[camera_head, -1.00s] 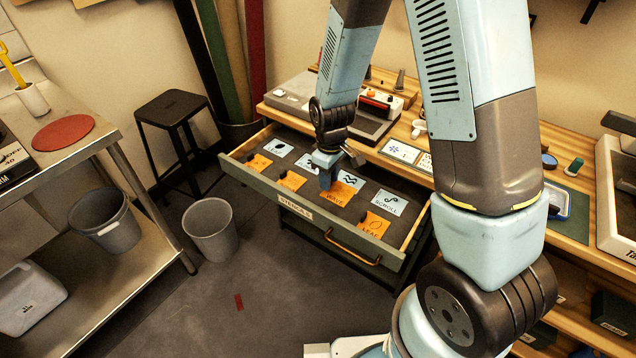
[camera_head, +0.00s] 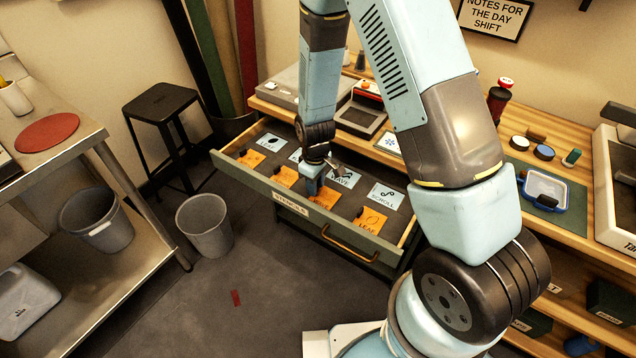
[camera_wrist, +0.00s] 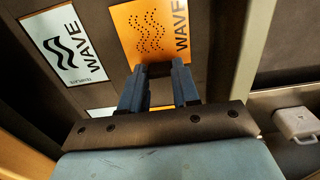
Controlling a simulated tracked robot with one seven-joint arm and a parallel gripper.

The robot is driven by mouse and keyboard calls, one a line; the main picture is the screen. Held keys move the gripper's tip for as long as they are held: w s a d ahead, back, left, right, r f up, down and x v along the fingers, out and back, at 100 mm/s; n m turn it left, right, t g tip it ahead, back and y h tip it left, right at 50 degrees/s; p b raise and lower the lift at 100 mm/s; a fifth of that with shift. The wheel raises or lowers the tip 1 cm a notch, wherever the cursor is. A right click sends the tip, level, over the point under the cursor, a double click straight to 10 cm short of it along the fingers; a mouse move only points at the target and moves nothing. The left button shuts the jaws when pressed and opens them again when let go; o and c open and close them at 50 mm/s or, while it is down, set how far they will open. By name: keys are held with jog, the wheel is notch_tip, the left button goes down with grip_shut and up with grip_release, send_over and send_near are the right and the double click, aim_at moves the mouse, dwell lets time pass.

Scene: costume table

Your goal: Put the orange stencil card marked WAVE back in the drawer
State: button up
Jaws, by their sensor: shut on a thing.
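The orange stencil card marked WAVE (camera_head: 325,200) is in the front row of the open drawer (camera_head: 345,238), left of the orange LEAF card (camera_head: 370,221). The wrist view shows its dotted wave pattern and lettering (camera_wrist: 150,32). My gripper (camera_head: 312,188) points down into the drawer and is shut at the card's edge; its two blue fingers show in the wrist view (camera_wrist: 160,72). The fingers hide part of the card in the head view. I cannot tell whether the card touches the drawer floor. A pale WAVE template (camera_head: 343,178) lies behind it, also in the wrist view (camera_wrist: 64,45).
The pale SCROLL card (camera_head: 385,195) and several other cards lie in the drawer. The wooden bench (camera_head: 480,150) stands behind. A grey bin (camera_head: 205,228) and a black stool (camera_head: 160,104) stand left of the drawer.

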jog(key=o, duration=1)
jog(key=shift+o, duration=0.2)
jog(key=d+r+m+t, duration=0.1)
jog(key=d+r, duration=0.2)
jog(key=r, duration=0.9)
jog(key=d+r+m, duration=0.1)
jog(key=d+r, duration=0.1)
jog(key=r, duration=1)
jog(key=s+d+r+m+t, duration=0.2)
jog(key=s+d+r+m, duration=0.2)
jog(key=s+d+r, duration=0.3)
jog(key=s+d+r+m+t, duration=0.2)
jog(key=s+d+r+m, duration=0.2)
jog(key=s+d+r, duration=0.3)
jog(key=s+r, duration=0.5)
jog(key=r, duration=0.2)
jog(key=shift+s+d+t, duration=0.15)
jog(key=shift+d+t, duration=0.1)
jog(key=shift+t, duration=0.05)
